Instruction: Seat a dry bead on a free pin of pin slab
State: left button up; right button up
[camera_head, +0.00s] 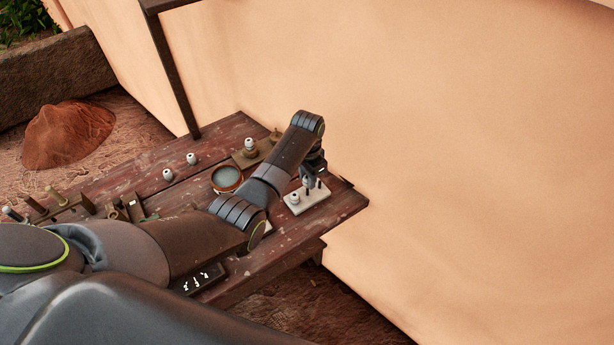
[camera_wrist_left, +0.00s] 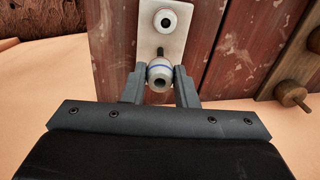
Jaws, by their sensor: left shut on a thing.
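The white pin slab (camera_head: 309,199) lies near the right end of the table, and it also shows at the top of the left wrist view (camera_wrist_left: 178,42). A white bead (camera_wrist_left: 165,20) sits on it toward one end and also shows in the head view (camera_head: 294,197). My left gripper (camera_head: 308,184) is over the slab, shut on a pale bead with a blue band (camera_wrist_left: 160,72). A dark pin (camera_wrist_left: 160,51) shows just beyond the held bead in the wrist view. Whether the held bead touches the pin or slab is unclear. My right gripper is out of view.
White beads (camera_head: 192,158) and (camera_head: 167,174) stand on the table (camera_head: 215,143). A round dish (camera_head: 227,178) and a wooden block (camera_head: 243,158) with a white bead (camera_head: 250,143) are left of my forearm. The tan wall (camera_head: 430,150) rises behind the table.

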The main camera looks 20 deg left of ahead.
pick_arm(q)
jog(key=shift+f, duration=0.45)
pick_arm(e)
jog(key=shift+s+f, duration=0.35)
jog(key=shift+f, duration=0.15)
pick_arm(q)
jog(key=shift+r, duration=0.15)
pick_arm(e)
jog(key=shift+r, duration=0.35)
pick_arm(q)
jog(key=shift+f+p, duration=0.3)
jog(key=shift+p, duration=0.4)
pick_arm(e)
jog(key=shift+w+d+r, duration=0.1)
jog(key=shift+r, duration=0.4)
pick_arm(q)
jog(key=shift+f+b, duration=0.8)
jog(key=shift+f, duration=0.95)
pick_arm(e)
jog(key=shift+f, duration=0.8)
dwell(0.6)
pick_arm(q)
jog(key=o, duration=0.8)
jog(key=shift+o, duration=0.2)
jog(key=shift+r+p, duration=3.75)
jog(key=shift+p, duration=0.1)
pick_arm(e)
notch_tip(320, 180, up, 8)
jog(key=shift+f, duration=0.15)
